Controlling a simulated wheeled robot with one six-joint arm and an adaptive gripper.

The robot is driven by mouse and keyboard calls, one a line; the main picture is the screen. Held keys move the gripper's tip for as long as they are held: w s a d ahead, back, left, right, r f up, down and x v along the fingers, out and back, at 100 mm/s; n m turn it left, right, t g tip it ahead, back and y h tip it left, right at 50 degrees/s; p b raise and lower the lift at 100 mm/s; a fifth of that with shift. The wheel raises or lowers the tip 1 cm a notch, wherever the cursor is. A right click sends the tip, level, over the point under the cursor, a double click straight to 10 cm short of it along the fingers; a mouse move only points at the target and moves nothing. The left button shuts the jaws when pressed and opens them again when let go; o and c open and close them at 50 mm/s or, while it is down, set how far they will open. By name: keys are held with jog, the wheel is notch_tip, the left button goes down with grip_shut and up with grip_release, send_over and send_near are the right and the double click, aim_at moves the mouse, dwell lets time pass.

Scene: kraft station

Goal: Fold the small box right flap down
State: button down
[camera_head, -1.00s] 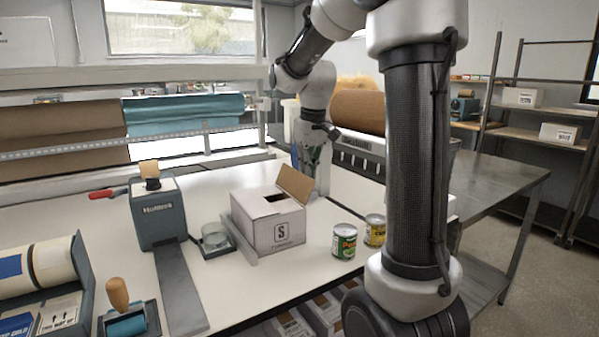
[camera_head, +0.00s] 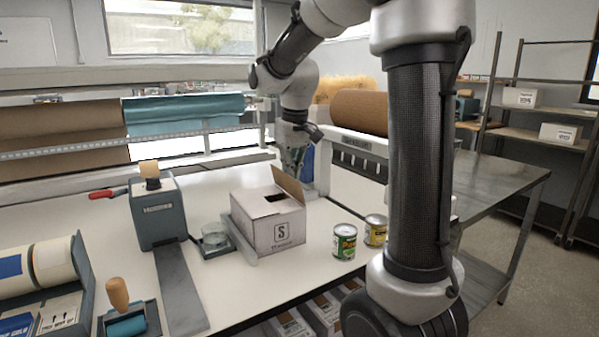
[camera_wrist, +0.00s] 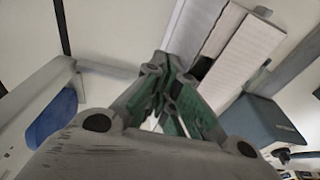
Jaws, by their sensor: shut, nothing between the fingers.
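The small white box (camera_head: 268,230) stands on the white worktable, with its right flap (camera_head: 289,188) standing up, brown inside face showing, leaning slightly. A dark gap shows in the top beside the flap. The other top flaps lie about flat. My gripper (camera_head: 296,168) is just behind and to the right of the raised flap, pointing down; its tips are partly hidden and I cannot tell whether they touch the flap. In the wrist view my gripper (camera_wrist: 172,75) has its fingers together, empty, beside the white box top (camera_wrist: 245,52).
A metal stop plate (camera_head: 238,240) lies along the box's left side. A glass dish (camera_head: 214,238) and tape dispenser (camera_head: 158,212) stand left. A green can (camera_head: 344,242) and yellow can (camera_head: 375,230) stand right. The brown roll holder (camera_head: 358,143) is behind.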

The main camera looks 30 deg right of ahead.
jog(key=shift+a, duration=0.4)
jog(key=a, duration=0.1)
jog(key=a+f, duration=0.1)
jog(key=a, duration=0.1)
dwell(0.4)
jog(key=shift+a+f, duration=0.35)
jog(key=shift+f, duration=0.7)
dwell(0.3)
